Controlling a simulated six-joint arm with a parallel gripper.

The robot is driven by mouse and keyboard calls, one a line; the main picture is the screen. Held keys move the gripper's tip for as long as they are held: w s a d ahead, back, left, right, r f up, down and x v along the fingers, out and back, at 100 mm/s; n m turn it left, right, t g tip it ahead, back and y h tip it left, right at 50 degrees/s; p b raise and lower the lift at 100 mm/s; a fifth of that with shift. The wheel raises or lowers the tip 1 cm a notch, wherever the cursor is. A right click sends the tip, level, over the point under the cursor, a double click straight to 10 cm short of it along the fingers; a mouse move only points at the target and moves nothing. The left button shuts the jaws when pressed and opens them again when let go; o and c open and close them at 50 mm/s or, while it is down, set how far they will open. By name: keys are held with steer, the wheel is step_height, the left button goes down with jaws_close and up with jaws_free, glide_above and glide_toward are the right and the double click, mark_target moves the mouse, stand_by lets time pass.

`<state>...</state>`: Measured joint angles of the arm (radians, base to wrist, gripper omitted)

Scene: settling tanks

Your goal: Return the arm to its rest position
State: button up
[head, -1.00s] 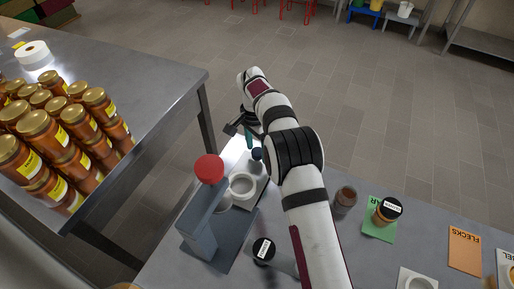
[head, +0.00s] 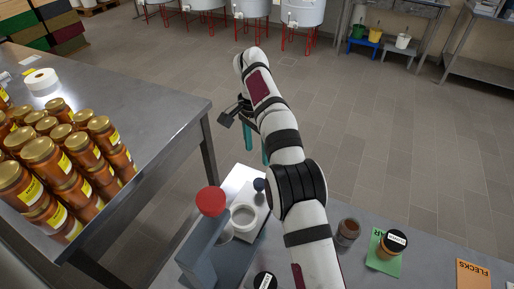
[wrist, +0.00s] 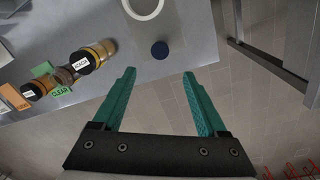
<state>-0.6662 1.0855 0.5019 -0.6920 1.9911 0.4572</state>
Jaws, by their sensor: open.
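My gripper (wrist: 160,100) is open and empty in the wrist view, with its two teal fingers apart and nothing between them. In the head view my gripper (head: 256,150) hangs at the far edge of the work table, beyond the red-topped stand, with its fingers pointing down. My white arm reaches out over the table from the bottom of the head view.
A grey stand with a red knob (head: 211,201) and a white ring (head: 243,217) are close to the arm. A jar (head: 347,232) and a black-lidded jar (head: 393,243) on a green card stand at right.

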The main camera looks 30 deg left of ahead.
steer(key=d+r, duration=0.7)
steer(key=d, duration=0.3)
steer(key=s+d+r+y, duration=0.1)
steer(key=s+d+r, duration=0.4)
steer(key=s+d, duration=0.6)
steer(key=s+d+f, duration=0.2)
steer(key=s+d, duration=0.1)
steer(key=s, duration=0.3)
steer(key=s+d+f+y, duration=0.1)
steer(key=s+d+f, duration=0.1)
steer(key=s, duration=0.5)
steer(key=s+d+f, duration=0.3)
steer(key=s, duration=0.3)
steer(key=shift+s+d+f+y, duration=0.2)
steer(key=shift+d+f+y, duration=0.1)
